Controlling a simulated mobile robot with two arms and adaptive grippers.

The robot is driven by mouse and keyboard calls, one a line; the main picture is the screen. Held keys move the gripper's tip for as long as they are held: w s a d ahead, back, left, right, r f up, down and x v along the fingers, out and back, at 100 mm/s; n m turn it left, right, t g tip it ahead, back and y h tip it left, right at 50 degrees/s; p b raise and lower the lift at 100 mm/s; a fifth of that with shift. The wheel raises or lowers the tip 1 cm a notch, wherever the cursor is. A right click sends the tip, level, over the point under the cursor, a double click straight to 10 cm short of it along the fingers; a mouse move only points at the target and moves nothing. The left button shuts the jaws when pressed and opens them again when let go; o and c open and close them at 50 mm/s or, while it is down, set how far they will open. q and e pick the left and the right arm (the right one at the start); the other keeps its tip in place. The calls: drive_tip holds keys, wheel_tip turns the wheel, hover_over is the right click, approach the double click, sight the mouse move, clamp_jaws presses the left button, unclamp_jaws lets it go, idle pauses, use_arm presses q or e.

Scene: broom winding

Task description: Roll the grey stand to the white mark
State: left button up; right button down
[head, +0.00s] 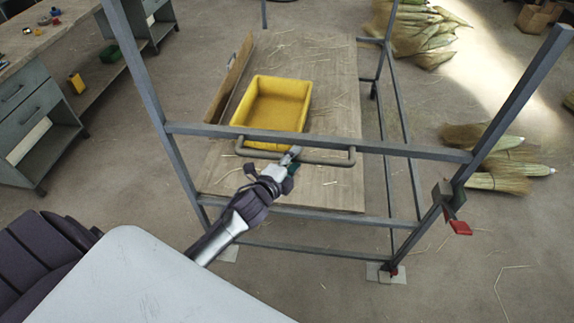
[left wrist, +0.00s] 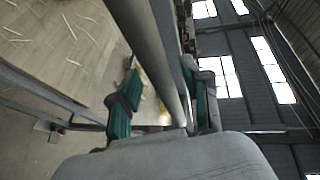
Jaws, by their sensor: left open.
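The grey stand (head: 318,144) is a tall metal frame with a wooden shelf (head: 338,100) low inside it. A grey handle bar (head: 325,160) is fixed on its near side. My left gripper (head: 291,157) is at this handle, a little left of its middle. In the left wrist view the handle bar (left wrist: 158,50) runs between the teal-padded fingers of my open gripper (left wrist: 165,97). Pale square patches lie under the near feet, one at the right foot (head: 376,274); I cannot tell if either is the white mark. My right gripper is out of view.
A yellow tub (head: 272,101) sits on the shelf with loose straw. A red lever (head: 459,227) is on the right post. Broom heads (head: 500,160) lie on the floor at right. A workbench (head: 35,110) stands at left. Floor at lower right is mostly clear.

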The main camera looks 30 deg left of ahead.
use_arm(q)
drive_tip(key=s+r, duration=0.2)
drive_tip(key=s, duration=0.9)
drive_tip(key=shift+s+a, duration=0.25)
drive_tip(key=shift+s, duration=0.05)
drive_tip(key=s+f+n+g+y+b, duration=0.1)
drive_tip(key=s+f+n+g, duration=0.35)
drive_tip(key=f, duration=1.05)
drive_tip(key=s+f+n+g+b, duration=0.25)
drive_tip(key=s+f, duration=0.25)
drive_tip(key=f, duration=1.1)
drive_tip(key=s+d+f+n+g, duration=0.1)
drive_tip(key=s+f+n+g, duration=0.3)
drive_tip(key=s+f, duration=0.6)
drive_tip(key=s+d+f+n+g+b, duration=0.1)
drive_tip(key=s+f+n+g, duration=0.3)
drive_tip(key=s+f, duration=0.6)
drive_tip(key=s, duration=0.7)
drive_tip(key=shift+s+d+f, duration=0.15)
drive_tip(key=shift+s+d, duration=0.1)
drive_tip(key=shift+d, duration=0.1)
